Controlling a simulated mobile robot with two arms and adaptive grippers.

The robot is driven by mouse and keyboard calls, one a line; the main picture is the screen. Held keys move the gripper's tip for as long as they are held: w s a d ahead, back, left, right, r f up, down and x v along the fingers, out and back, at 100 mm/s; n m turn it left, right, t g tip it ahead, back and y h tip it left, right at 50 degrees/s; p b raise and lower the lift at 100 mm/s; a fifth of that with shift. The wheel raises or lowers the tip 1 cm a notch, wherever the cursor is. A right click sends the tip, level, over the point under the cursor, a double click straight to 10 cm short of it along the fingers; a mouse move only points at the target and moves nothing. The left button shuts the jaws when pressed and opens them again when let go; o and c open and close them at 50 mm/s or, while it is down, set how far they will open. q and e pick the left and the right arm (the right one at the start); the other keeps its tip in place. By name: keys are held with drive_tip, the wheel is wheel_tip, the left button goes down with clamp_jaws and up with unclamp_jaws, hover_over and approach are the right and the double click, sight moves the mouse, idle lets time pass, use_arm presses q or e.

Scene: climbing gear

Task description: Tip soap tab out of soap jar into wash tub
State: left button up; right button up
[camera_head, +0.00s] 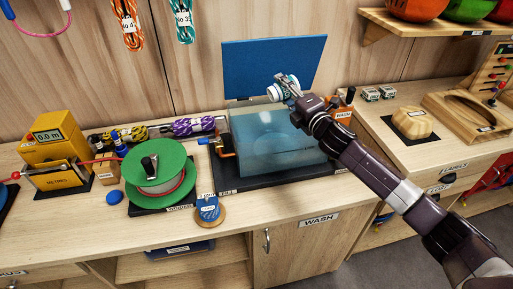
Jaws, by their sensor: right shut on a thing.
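The wash tub (280,150) is a see-through bluish box with water-like contents, on a dark base at the back of the bench. My right gripper (289,87) is above the tub, shut on the small white and teal soap jar (275,92). The jar looks tilted on its side over the tub's back part. Its mouth and inside are hard to make out. I cannot make out the soap tab for sure; a faint pale spot shows in the tub under the jar. My left gripper is out of view.
A blue panel (262,58) stands upright behind the tub. An orange bottle (343,106) stands right of the tub. The front bench strip is mostly clear.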

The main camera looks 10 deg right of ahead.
drive_tip(key=m+p, duration=0.1)
drive_tip(key=m, duration=0.4)
drive_tip(key=shift+r, duration=0.15)
drive_tip(key=m+p, duration=0.2)
drive_tip(key=m, duration=0.4)
drive_tip(key=shift+p, duration=0.3)
drive_tip(key=m+p, duration=0.1)
drive_tip(key=m, duration=0.4)
drive_tip(key=shift+m+p, duration=0.55)
drive_tip(key=shift+m, duration=1.85)
wheel_tip(320, 180, up, 3)
drive_tip(key=p, duration=0.3)
wheel_tip(320, 180, up, 2)
drive_tip(key=shift+p, duration=0.45)
